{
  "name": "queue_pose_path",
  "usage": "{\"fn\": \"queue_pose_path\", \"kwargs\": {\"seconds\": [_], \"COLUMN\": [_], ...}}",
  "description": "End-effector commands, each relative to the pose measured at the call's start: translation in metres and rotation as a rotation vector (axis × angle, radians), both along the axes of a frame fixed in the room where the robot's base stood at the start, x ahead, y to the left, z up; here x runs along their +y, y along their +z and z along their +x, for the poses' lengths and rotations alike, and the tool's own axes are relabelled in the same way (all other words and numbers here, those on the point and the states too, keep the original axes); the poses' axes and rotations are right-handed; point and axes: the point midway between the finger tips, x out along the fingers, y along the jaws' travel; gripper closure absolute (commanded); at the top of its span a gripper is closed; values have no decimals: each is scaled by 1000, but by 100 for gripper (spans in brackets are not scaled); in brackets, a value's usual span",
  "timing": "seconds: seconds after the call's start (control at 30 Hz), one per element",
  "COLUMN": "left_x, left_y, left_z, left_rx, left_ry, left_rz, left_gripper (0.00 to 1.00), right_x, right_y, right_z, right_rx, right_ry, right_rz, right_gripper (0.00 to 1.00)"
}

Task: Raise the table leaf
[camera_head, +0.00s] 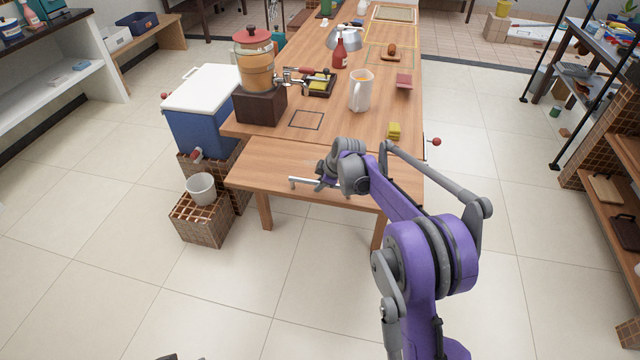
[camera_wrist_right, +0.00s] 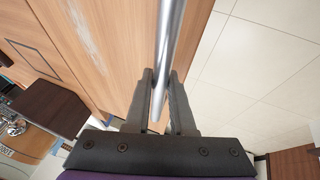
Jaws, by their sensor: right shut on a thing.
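The table leaf (camera_head: 265,168) is a wooden panel at the near end of the long wooden table (camera_head: 335,128). A seam runs between them; I cannot tell whether the leaf is quite level with the top. A metal bar handle (camera_head: 303,182) lies along the leaf's near edge. My right gripper (camera_head: 322,182) is at this edge, partly hidden by its own wrist. In the right wrist view its two fingers (camera_wrist_right: 160,100) are shut on the bar (camera_wrist_right: 168,50), with wood beside it. A dark sliver at the head view's bottom edge may be my left gripper (camera_head: 166,357).
A drink dispenser (camera_head: 255,70), a white pitcher (camera_head: 361,92) and a yellow sponge (camera_head: 394,130) stand on the main table. A blue cooler (camera_head: 205,108) and a bucket (camera_head: 201,188) on a crate are to the left. The leaf's visible surface is bare. The near floor is clear.

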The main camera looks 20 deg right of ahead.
Motion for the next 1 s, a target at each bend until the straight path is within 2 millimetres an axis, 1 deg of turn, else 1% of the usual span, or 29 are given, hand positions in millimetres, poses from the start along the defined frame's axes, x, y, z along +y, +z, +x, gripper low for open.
{"fn": "queue_pose_path", "kwargs": {"seconds": [0.03, 0.13, 0.17, 0.2, 0.3, 0.57, 0.67, 0.77, 1.0], "left_x": [0, 0, 0, 0, 0, 0, 0, 0, 0], "left_y": [0, 0, 0, 0, 0, 0, 0, 1, 4], "left_z": [0, 0, 0, 0, 0, 0, 0, 0, 1], "left_rx": [0, 0, 0, 0, 0, 0, 0, 0, -1], "left_ry": [0, 0, 0, 0, 0, 0, 0, 0, 0], "left_rz": [0, 0, 0, 0, 0, 0, 0, 0, 0], "left_gripper": [50, 50, 50, 50, 50, 50, 50, 50, 50], "right_x": [-3, -3, -3, -3, -3, -1, -2, -4, -13], "right_y": [3, 3, 3, 3, 2, 2, 5, 15, 58], "right_z": [3, 3, 3, 3, 2, 1, -1, -6, -27], "right_rx": [-10, -10, -10, -10, -8, -6, -5, -5, -5], "right_ry": [-5, -5, -5, -6, -5, -3, -3, -3, -4], "right_rz": [-4, -4, -4, -4, -3, -2, -2, -2, -3], "right_gripper": [100, 100, 72, 65, 48, 48, 48, 48, 48]}}
